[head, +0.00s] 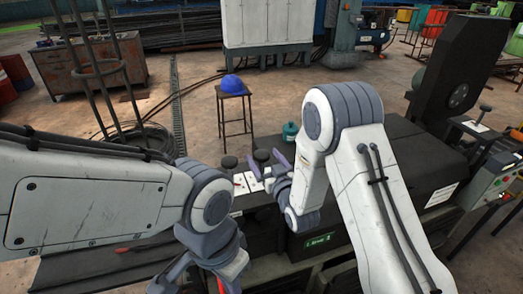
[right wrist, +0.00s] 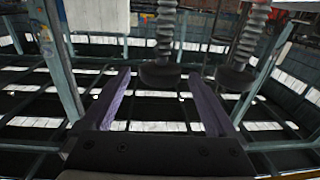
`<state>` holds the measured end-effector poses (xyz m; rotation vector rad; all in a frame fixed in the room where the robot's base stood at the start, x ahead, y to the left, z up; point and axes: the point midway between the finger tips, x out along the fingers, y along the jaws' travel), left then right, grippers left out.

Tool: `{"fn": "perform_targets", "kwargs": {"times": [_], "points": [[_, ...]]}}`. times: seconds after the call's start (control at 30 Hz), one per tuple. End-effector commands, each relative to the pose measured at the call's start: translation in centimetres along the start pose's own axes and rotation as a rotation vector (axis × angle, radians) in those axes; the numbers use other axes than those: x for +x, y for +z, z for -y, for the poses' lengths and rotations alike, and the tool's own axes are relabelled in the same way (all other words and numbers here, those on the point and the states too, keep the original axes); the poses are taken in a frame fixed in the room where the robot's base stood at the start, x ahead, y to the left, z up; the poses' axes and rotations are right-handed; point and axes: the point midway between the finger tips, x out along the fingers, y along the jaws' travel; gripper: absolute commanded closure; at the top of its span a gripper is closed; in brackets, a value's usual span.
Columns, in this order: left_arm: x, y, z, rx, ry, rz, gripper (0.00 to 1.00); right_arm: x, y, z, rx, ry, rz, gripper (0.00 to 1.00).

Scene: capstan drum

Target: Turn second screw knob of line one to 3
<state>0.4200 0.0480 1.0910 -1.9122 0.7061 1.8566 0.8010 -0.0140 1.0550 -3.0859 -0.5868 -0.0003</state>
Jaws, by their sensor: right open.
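Black round knobs stand on the dark machine top in the head view: one at the left (head: 229,161) and one to its right (head: 261,155). White label plates (head: 241,184) lie in front of them. My right gripper (head: 268,166) is open at the right-hand knob. In the right wrist view its purple fingers (right wrist: 158,76) are apart, with a dark knob on a ribbed stem (right wrist: 163,72) showing between their tips. A second ribbed knob (right wrist: 236,78) is outside the right finger. Contact cannot be told. My left gripper (head: 205,278) is low in the head view, its jaws unclear.
A teal round object (head: 290,131) sits behind the knobs. A tall black housing (head: 462,75) rises at the right of the machine. A stool with a blue helmet (head: 231,84) stands on the open floor behind.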

Motion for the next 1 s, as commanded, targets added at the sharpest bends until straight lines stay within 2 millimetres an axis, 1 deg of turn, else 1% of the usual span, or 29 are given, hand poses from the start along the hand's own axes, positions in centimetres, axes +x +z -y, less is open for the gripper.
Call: {"fn": "perform_targets", "kwargs": {"times": [0.03, 0.1, 0.2, 0.5, 0.53, 0.57, 0.6, 0.67, 0.7, 0.73, 1.0], "points": [[-0.4, 0.0, 0.0, 0.000, 0.000, 0.000, 1.00, 0.7, -0.2, 0.0, 0.000, 0.000, -0.001, 0.07], [-0.6, 0.0, -0.1, 0.000, 0.000, 0.000, 1.00, 1.4, -0.1, 0.0, 0.000, 0.000, 0.000, 0.07], [-0.7, 0.0, -0.1, 0.000, 0.000, 0.000, 1.00, 2.0, -0.1, 0.0, 0.000, 0.000, 0.000, 0.07], [-0.7, 0.0, -0.1, 0.000, 0.000, 0.000, 1.00, 2.2, 0.0, 0.0, 0.000, 0.000, 0.000, 0.07], [-0.7, 0.0, -0.1, 0.000, 0.000, 0.000, 1.00, 2.2, 0.0, 0.0, 0.000, 0.000, 0.000, 0.15], [-0.7, 0.0, -0.1, 0.000, 0.000, 0.000, 1.00, 2.2, 0.0, 0.0, 0.000, 0.000, 0.000, 0.26], [-0.7, 0.0, -0.1, 0.000, 0.000, 0.000, 1.00, 2.2, 0.0, 0.0, 0.000, 0.000, 0.000, 0.42], [-0.7, 0.0, -0.1, 0.000, 0.000, 0.000, 1.00, 2.2, 0.0, 0.0, 0.000, 0.000, 0.000, 0.65], [-0.7, 0.0, -0.1, 0.000, 0.000, 0.000, 1.00, 2.2, 0.0, 0.0, 0.000, 0.000, 0.000, 0.80], [-0.7, 0.0, -0.1, 0.000, 0.000, 0.000, 1.00, 2.2, 0.0, 0.0, 0.000, 0.000, 0.000, 0.91], [-0.7, 0.0, -0.1, 0.000, 0.000, 0.000, 1.00, 2.2, 0.0, 0.0, -0.001, 0.001, 0.000, 0.92]]}}
